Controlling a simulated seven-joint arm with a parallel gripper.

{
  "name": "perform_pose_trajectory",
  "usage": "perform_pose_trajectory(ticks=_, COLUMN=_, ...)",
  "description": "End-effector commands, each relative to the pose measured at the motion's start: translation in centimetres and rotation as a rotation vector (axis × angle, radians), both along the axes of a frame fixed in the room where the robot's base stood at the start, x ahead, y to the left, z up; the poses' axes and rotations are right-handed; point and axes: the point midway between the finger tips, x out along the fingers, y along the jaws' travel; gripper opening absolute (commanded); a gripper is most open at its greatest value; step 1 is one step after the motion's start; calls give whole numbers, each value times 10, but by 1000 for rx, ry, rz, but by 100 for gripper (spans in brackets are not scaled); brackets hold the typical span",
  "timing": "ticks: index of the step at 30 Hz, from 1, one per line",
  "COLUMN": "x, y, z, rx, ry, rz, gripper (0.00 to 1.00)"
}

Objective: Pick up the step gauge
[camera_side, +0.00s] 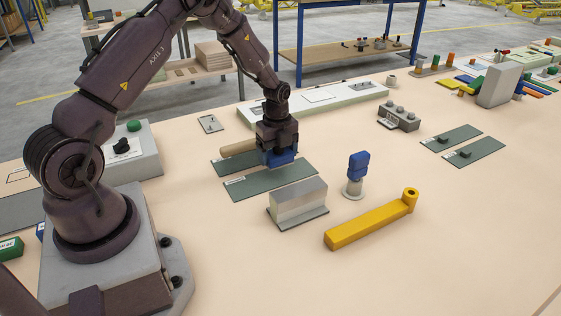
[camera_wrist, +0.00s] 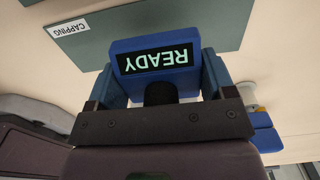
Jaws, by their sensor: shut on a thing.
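My gripper (camera_side: 279,157) points down over the green mats left of the table's middle. It is shut on a blue device (camera_wrist: 158,56) with a dark screen that reads READY, upside down in the wrist view. The blue device also shows under the jaws in the side view (camera_side: 283,160). No name shows on it, so I cannot be sure it is the step gauge. It is low over the mats; I cannot tell whether it touches them. A similar blue device (camera_side: 358,165) stands on a small round stand (camera_side: 353,189) to the right.
A mat labelled CAPPING (camera_wrist: 95,36) shows in the wrist view. A silver block (camera_side: 298,200), a yellow bar with a ringed end (camera_side: 370,221) and a tan cylinder (camera_side: 236,148) lie close by. A grey button box (camera_side: 399,117) stands farther back. The front right of the table is clear.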

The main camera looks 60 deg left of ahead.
Motion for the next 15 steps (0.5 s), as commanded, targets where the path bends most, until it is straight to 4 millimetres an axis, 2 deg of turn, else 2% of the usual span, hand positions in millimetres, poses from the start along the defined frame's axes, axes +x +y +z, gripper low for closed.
perform_pose_trajectory(ticks=1, x=-9, y=-4, z=15, rx=1, ry=-4, rz=1, gripper=39)
perform_pose_trajectory(ticks=6, x=-41, y=-17, z=51, rx=2, ry=-3, rz=1, gripper=39)
perform_pose_trajectory(ticks=15, x=-98, y=-43, z=76, rx=2, ry=-2, rz=1, gripper=39)
